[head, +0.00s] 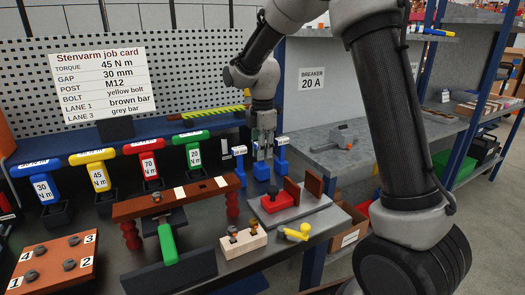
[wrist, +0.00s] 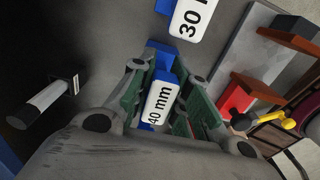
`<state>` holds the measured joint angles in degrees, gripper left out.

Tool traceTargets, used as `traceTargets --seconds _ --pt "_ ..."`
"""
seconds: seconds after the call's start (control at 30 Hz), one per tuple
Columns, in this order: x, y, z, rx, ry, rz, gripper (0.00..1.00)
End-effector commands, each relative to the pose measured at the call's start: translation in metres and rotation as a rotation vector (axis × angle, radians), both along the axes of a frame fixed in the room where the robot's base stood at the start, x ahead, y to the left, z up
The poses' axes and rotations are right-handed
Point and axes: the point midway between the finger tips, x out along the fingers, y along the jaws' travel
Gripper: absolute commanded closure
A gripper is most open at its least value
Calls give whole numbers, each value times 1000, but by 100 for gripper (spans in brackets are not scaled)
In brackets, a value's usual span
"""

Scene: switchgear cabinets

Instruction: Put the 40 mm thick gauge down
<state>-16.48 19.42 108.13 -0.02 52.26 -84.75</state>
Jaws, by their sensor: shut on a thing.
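My gripper (head: 264,150) points down over the dark bench top in the head view. It is shut on the 40 mm gauge (wrist: 158,100), a blue block with a white "40 mm" label, seen between the green-padded fingers in the wrist view. The gauge's blue lower part (head: 262,172) shows under the fingers in the head view. Whether it touches the bench, I cannot tell. A blue gauge with a label starting "30" (wrist: 190,18) stands just beyond it in the wrist view, apparently the right blue gauge (head: 281,152) in the head view. Another blue gauge (head: 240,162) stands to the left.
A grey fixture plate (head: 310,219) with a red block and brown uprights lies at the front right. Torque tools with coloured handles, such as the green one (head: 192,142), stand to the left.

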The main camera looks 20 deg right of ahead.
Motion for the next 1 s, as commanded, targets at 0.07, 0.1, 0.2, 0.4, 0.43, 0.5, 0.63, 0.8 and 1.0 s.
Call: traceTargets --seconds 0.07,0.1,0.2,0.4,0.43,0.5,0.63,0.8,1.0 --pt "0 0 0 0 0 0 100" --pt "0 0 -1 0 0 0 100" --pt "0 0 -3 0 1 0 81" --pt "0 0 -3 0 1 0 61" --pt "0 0 -3 0 1 0 61" --pt "0 0 -3 0 1 0 61" --pt "0 0 -1 0 0 0 61" --pt "0 0 18 1 -3 0 61" --pt "0 0 63 1 -4 0 61"
